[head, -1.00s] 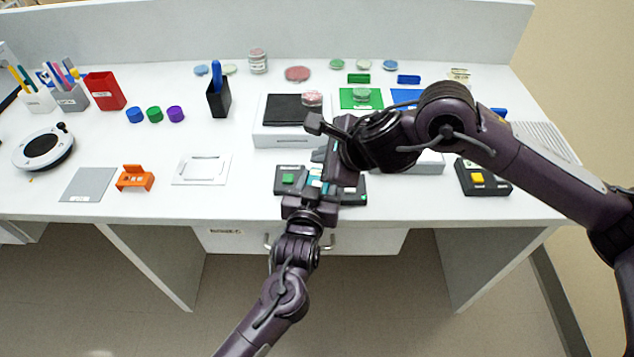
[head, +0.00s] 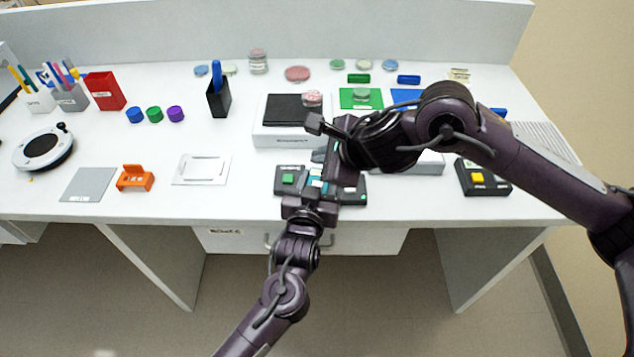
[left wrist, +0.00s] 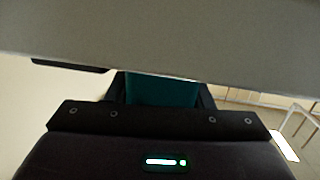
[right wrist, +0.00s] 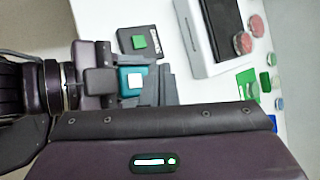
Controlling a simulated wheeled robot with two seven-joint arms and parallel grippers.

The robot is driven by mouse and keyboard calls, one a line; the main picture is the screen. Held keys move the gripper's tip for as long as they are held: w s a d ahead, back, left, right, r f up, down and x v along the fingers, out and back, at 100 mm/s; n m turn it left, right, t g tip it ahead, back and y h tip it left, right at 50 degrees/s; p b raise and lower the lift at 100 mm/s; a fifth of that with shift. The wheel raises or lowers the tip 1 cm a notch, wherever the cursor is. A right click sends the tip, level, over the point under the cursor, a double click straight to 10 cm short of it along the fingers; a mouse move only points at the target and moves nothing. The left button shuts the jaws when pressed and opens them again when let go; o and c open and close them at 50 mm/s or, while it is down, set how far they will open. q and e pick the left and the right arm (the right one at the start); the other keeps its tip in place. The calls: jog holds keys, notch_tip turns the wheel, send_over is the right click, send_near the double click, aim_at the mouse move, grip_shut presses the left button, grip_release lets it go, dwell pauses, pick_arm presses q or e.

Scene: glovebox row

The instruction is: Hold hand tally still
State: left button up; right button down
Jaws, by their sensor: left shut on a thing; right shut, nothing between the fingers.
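The hand tally, a teal block with a white button (head: 316,184), is above the desk's front edge. It also shows in the right wrist view (right wrist: 133,80), and its teal side shows between black fingers in the left wrist view (left wrist: 160,90). My left gripper (head: 312,194) is shut on it from the front. My right gripper (head: 327,160) is shut and empty, pointing down just behind the tally. Its dark fingers also show beside the tally in the right wrist view (right wrist: 163,85). I cannot tell whether they touch it. My right wrist hides part of this area.
A dark box with a green button (head: 288,179) sits just left of the tally; one with a yellow button (head: 477,178) is at right. A white device with black top (head: 285,138) stands behind. An orange holder (head: 135,178) and a white frame (head: 201,169) lie left.

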dwell(0.8)
notch_tip(320, 180, up, 4)
jog(key=shift+f, duration=0.1)
dwell(0.3)
jog(key=shift+f, duration=4.45)
jog(key=shift+f, duration=0.1)
jog(key=shift+f, duration=0.3)
